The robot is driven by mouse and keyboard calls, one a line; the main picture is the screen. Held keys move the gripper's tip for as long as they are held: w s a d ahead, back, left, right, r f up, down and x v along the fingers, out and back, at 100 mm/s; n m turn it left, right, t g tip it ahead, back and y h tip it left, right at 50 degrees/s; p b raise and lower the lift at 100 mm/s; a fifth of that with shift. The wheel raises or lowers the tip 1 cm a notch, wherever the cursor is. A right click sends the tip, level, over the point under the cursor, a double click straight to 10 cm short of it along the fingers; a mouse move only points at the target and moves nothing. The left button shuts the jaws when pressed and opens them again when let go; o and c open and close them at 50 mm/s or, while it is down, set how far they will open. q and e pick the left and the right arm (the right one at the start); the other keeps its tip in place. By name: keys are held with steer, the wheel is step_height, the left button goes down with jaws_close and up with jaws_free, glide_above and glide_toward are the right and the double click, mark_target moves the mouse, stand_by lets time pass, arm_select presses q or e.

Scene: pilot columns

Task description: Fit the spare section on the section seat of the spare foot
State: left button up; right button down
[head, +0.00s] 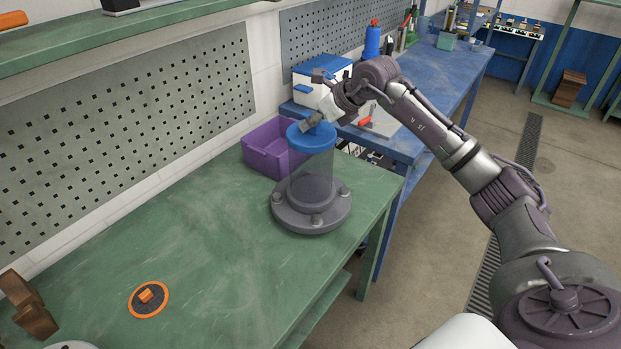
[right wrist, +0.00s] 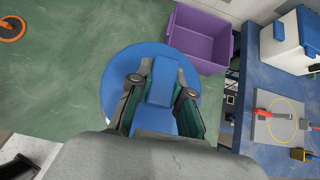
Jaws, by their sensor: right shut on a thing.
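The spare section is a clear, smoky cylinder (head: 311,170) with a blue cap (head: 306,140). It is upright over the spare foot, a round dark grey base with bolts (head: 288,212) on the green bench. Its lower end lies within the foot's outline; I cannot tell whether it is fully down on the seat. My right gripper (head: 316,121) is shut on the blue knob on top of the cap. In the right wrist view the fingers (right wrist: 158,95) lie on both sides of the blue knob, and the cap (right wrist: 117,80) hides the foot. My left gripper is not in view.
A purple bin (head: 262,158) stands just behind the foot. The blue bench (head: 455,68) holds a white box (head: 312,92). The middle of the green bench is clear.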

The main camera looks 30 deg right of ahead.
steer(key=shift+w+r+p, duration=0.1)
steer(key=shift+r+p, duration=1.2)
steer(key=shift+r, duration=0.9)
